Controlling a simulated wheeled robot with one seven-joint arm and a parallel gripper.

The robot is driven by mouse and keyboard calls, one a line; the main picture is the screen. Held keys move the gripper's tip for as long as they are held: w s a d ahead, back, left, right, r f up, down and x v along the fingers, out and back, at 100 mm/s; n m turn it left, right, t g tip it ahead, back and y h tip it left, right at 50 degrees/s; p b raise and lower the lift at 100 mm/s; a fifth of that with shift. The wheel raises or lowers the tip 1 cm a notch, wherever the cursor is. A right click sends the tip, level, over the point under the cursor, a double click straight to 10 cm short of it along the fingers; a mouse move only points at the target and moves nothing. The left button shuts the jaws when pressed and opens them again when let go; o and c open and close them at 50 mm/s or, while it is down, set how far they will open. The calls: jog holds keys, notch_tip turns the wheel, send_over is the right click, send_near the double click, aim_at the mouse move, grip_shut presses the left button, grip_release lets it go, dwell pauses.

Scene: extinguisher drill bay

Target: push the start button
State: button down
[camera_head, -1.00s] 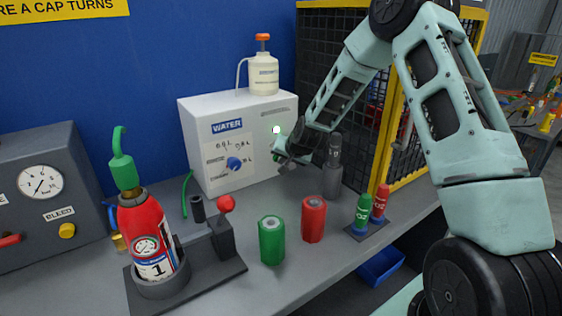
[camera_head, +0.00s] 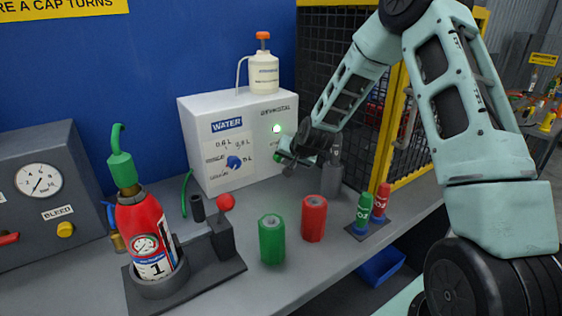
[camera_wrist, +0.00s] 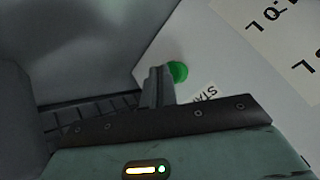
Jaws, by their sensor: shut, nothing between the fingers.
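The green start button (camera_wrist: 178,71) shows in the wrist view on the white panel, beside a partly covered label that begins "STA". My gripper (camera_wrist: 157,78) is shut and empty, and its fingertips overlap the button's left edge in that view. I cannot tell whether they touch it. In the head view the white WATER box (camera_head: 200,139) stands against the blue wall. My gripper (camera_head: 286,158) is at the right part of its front, below a lit lamp (camera_head: 277,128).
A blue dial (camera_head: 234,162) is left of my gripper on the box. A grey cylinder (camera_head: 333,174) stands close on its right. Red (camera_head: 314,219) and green (camera_head: 271,240) canisters and a red extinguisher (camera_head: 141,224) stand in front. A black mesh guard (camera_head: 325,50) rises behind.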

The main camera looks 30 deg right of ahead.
jog(key=shift+s+f+b, duration=0.1)
jog(key=shift+s+b, duration=0.25)
jog(key=shift+s, duration=1.95)
